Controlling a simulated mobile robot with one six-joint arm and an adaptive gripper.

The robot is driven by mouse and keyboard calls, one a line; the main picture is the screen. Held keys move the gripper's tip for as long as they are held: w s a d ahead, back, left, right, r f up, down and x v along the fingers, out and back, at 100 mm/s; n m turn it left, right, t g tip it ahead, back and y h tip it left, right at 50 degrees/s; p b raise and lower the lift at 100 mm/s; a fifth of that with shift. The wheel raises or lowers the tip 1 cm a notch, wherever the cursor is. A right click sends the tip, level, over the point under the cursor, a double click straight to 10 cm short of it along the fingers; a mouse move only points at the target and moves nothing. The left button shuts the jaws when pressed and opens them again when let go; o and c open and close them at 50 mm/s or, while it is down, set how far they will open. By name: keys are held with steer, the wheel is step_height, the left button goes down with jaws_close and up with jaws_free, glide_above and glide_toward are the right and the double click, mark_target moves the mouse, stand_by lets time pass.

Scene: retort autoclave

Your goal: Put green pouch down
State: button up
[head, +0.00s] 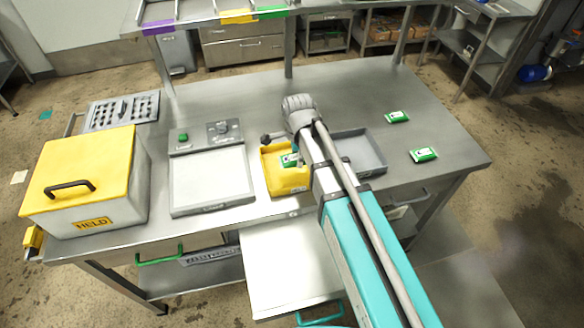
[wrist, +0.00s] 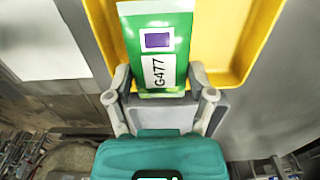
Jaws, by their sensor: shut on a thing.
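A green pouch (wrist: 158,45) with a white label reading G477 and a purple square fills the top middle of the wrist view. My gripper (wrist: 164,88) is shut on its near end, one finger on each side. The pouch is over the yellow tray (wrist: 254,45); I cannot tell whether it touches the tray floor. In the head view the pouch (head: 289,160) shows within the outline of the yellow tray (head: 287,182), and my arm partly hides the gripper and the tray's right side.
A grey tray (head: 362,150) stands right of the yellow one, partly behind my arm. Two other green pouches (head: 397,117) (head: 423,155) lie on the steel table at right. A scale (head: 210,178) and a yellow-lidded HELD box (head: 88,180) stand at left. The table's back middle is clear.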

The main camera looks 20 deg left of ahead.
mark_target(293, 158)
steer(key=shift+w+a+f+b, duration=0.3)
steer(key=shift+f+b, duration=0.05)
steer(key=shift+f, duration=0.15)
steer(key=shift+w+a+f+b, duration=0.3)
steer(key=shift+f, duration=0.2)
steer(key=shift+f, duration=0.1)
steer(key=shift+w+a+f+b, duration=0.25)
steer(key=shift+w+f+b, duration=0.05)
steer(key=shift+f+b, duration=1.6)
steer(key=shift+b, duration=0.1)
steer(key=shift+f, duration=0.1)
steer(key=o, duration=1.2)
step_height(293, 158, up, 12)
steer(key=p, duration=1.2)
